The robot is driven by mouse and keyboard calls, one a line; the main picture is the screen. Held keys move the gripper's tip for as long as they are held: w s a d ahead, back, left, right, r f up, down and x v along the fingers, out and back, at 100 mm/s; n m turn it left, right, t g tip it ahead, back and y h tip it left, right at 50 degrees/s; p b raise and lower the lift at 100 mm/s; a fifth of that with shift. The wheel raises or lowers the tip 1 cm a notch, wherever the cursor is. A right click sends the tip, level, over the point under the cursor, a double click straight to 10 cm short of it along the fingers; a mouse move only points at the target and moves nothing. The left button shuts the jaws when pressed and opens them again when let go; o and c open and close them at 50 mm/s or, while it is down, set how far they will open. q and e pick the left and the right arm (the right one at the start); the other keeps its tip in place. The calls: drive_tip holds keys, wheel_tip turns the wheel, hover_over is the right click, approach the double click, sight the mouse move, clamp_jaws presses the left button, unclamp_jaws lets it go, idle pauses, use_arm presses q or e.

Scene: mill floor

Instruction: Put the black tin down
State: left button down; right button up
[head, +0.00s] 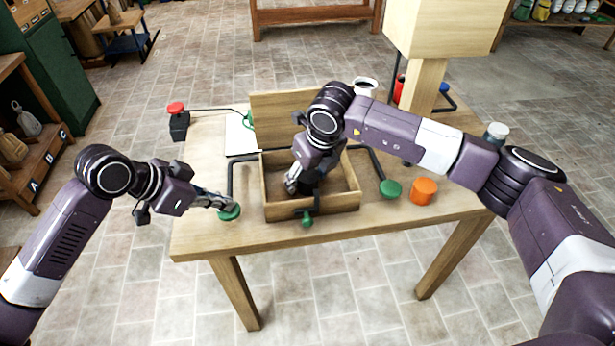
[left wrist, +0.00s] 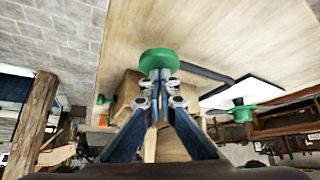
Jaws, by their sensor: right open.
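The black tin (head: 309,187) is a dark shape inside the open wooden box (head: 345,205) on the table, partly hidden by my right gripper. My right gripper (head: 302,186) is open and points down into the box, at the tin. I cannot tell whether the tin touches the box floor. My left gripper (head: 222,204) is closed on a green knob (head: 229,213) at the end of a black bar left of the box. That knob is also between the fingertips in the left wrist view (left wrist: 158,62).
The wooden lid (head: 290,112) stands raised behind the box. Black bars with green knobs flank it, one right (head: 390,190), one in front (head: 307,221). An orange tin (head: 424,191), a white cup (head: 365,87), a red button (head: 176,108) and a wooden post (head: 424,85) stand around.

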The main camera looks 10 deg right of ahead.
drive_tip(key=v, duration=1.2)
drive_tip(key=shift+r, duration=0.2)
drive_tip(key=s+r, duration=0.8)
drive_tip(key=r, duration=0.2)
idle(0.3)
use_arm(q)
wheel_tip(320, 180, up, 7)
drive_tip(key=p, duration=0.8)
drive_tip(key=shift+r, duration=0.1)
use_arm(e)
wheel_tip(320, 180, up, 8)
drive_tip(key=shift+r, duration=0.1)
